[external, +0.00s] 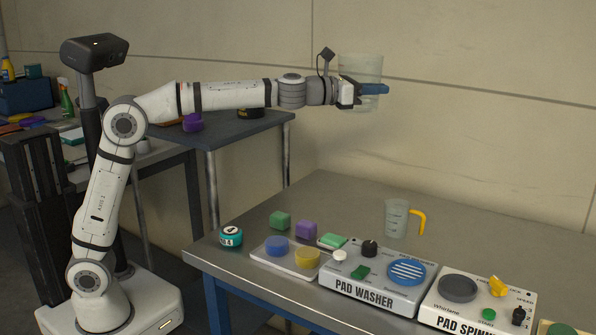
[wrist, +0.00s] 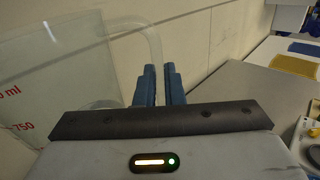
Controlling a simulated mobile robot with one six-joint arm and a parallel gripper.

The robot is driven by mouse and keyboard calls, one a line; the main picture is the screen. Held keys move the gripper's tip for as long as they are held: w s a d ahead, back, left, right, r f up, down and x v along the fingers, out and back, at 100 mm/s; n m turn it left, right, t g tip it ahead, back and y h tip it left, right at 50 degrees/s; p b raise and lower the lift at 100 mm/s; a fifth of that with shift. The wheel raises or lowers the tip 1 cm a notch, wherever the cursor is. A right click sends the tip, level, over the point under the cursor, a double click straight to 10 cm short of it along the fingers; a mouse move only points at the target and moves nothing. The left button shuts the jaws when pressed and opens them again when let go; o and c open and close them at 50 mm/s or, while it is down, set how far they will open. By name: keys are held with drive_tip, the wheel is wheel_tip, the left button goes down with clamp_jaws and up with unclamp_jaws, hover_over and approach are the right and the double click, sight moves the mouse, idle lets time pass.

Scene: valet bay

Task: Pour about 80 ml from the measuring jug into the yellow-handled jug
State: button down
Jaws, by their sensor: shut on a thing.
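The measuring jug (external: 362,66) is large and clear, and is held high above the bench, looking about upright. In the wrist view, its wall with red markings (wrist: 45,90) fills the left side. My gripper (external: 374,89) is shut on its clear handle (wrist: 152,45), which passes between the blue fingers (wrist: 158,85). I cannot make out the liquid level in it. The yellow-handled jug (external: 397,217) is small and clear with a yellow handle on its right. It stands upright on the bench, below and slightly right of my gripper; its contents are unclear.
The steel bench (external: 340,200) holds the pad washer (external: 375,280) and pad spinner (external: 478,300) along its front. A tray (external: 288,262) with blue and yellow pads, a teal tin (external: 231,238) and green and purple blocks are at left. The bench behind the small jug is clear.

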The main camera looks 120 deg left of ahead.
drive_tip(key=w+d+r+m+t+h+b, duration=0.1)
drive_tip(key=w+d+m+t+h+b, duration=0.2)
drive_tip(key=d+m+t+h+b, duration=0.55)
drive_tip(key=s+d+f+m+g+h+b, duration=0.1)
drive_tip(key=s+d+m+g+h, duration=0.25)
drive_tip(key=d+h, duration=0.45)
drive_tip(key=s+d+m+g+h+b, duration=0.1)
drive_tip(key=s+d+m+g+h, duration=0.2)
drive_tip(key=s+d+m+h, duration=0.35)
wheel_tip(320, 180, down, 22)
drive_tip(key=w+d+n+h, duration=0.1)
drive_tip(key=w, duration=0.1)
drive_tip(key=shift+d, duration=0.2)
drive_tip(key=shift+r+n, duration=0.1)
drive_tip(key=shift+n, duration=0.15)
